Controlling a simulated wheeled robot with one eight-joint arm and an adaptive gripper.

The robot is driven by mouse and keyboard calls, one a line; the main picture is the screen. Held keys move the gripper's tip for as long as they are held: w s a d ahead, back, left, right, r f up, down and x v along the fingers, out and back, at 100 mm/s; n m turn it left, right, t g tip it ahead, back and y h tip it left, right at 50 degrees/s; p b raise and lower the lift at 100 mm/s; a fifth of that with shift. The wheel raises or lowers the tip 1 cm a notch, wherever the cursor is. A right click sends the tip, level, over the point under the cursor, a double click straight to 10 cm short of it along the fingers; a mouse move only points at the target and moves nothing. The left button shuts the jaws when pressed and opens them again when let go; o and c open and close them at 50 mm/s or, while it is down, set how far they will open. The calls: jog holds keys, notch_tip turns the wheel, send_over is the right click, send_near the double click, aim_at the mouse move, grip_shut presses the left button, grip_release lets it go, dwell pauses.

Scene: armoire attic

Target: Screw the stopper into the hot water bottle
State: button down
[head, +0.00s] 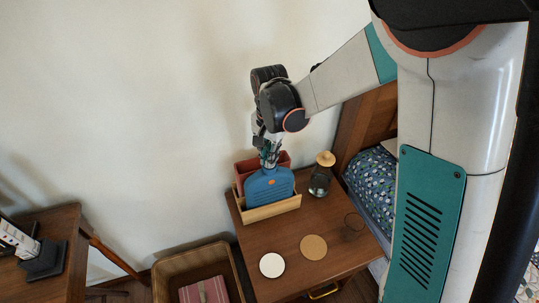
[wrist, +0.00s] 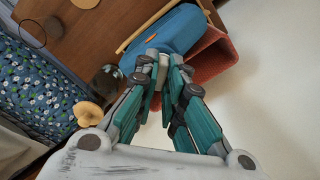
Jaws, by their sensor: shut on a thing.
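The blue hot water bottle (head: 270,186) stands upright in a shallow wooden tray (head: 272,210) on the bedside table. It also shows in the wrist view (wrist: 170,32), beyond my fingertips. My gripper (head: 269,158) points down at the top of the bottle, and its fingers (wrist: 157,62) are closed together at the bottle's mouth. The stopper is between the fingertips and almost wholly hidden by them. I cannot see its threads or how deep it sits in the neck.
A terracotta-coloured container (head: 245,167) stands just behind the bottle. A glass vessel with a round wooden top (head: 324,160) stands to the right. A bed (head: 371,175) lies right.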

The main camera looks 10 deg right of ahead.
jog(key=m, duration=0.7)
jog(key=shift+m, duration=0.7)
jog(key=m, duration=0.3)
jog(key=shift+m, duration=0.3)
jog(key=m, duration=0.4)
jog(key=c, duration=1.6)
grip_release()
jog(key=shift+o, duration=0.2)
